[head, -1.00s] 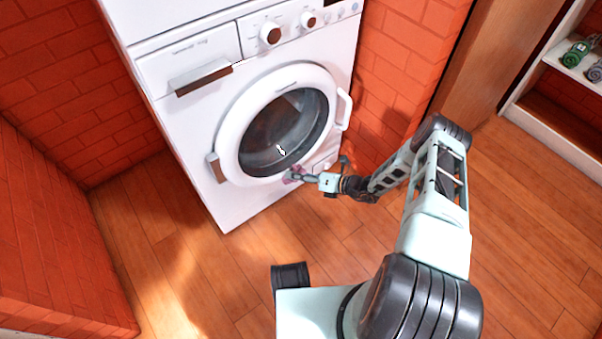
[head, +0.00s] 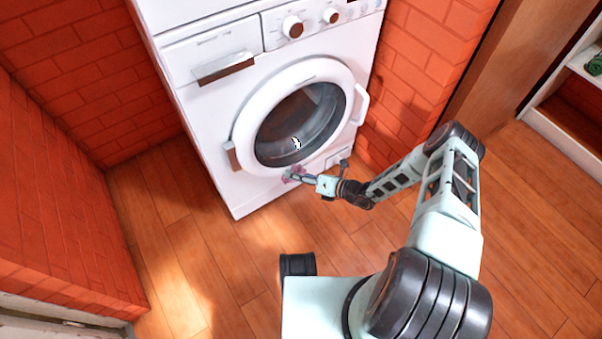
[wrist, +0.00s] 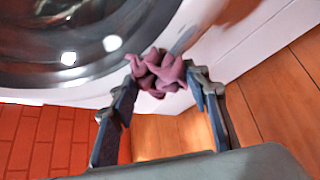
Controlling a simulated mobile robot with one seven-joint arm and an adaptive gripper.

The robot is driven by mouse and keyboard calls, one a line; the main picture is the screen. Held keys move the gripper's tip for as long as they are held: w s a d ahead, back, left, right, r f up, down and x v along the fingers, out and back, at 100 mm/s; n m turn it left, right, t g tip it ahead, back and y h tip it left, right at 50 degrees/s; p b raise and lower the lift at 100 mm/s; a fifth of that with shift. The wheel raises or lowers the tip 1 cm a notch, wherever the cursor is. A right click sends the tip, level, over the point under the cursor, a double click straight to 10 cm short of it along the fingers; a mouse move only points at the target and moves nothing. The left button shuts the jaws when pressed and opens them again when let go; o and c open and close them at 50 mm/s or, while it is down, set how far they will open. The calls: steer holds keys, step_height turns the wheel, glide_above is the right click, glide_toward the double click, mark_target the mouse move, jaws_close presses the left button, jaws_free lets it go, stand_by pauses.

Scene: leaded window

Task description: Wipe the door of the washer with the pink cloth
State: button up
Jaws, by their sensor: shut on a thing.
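The white washer (head: 205,135) stands against the brick wall, with its round door (head: 247,117) closed in front. My gripper (head: 296,175) is at the lower rim of the door. It is shut on the pink cloth (head: 287,174), which is small and partly hidden in the head view. In the wrist view the crumpled cloth (wrist: 158,74) sits between the fingertips of my gripper (wrist: 162,82), against or very close to the door's lower rim (wrist: 95,93). I cannot tell for sure whether it touches.
The door's white handle (head: 361,104) sticks out at its right. Brick walls stand left and behind. A shelf (head: 560,135) with a green item (head: 595,64) is at the right. The wooden floor (head: 190,240) before the washer is mostly clear.

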steer(key=shift+a+r, duration=0.15)
steer(key=shift+a, duration=0.1)
steer(key=s+d+p, duration=0.1)
steer(key=s+d, duration=0.2)
steer(key=s, duration=0.2)
steer(key=shift+d+p, duration=0.3)
steer(key=shift+s+d, duration=0.45)
steer(key=shift+s, duration=0.2)
steer(key=shift+s+d, duration=0.4)
steer(key=shift+s, duration=0.2)
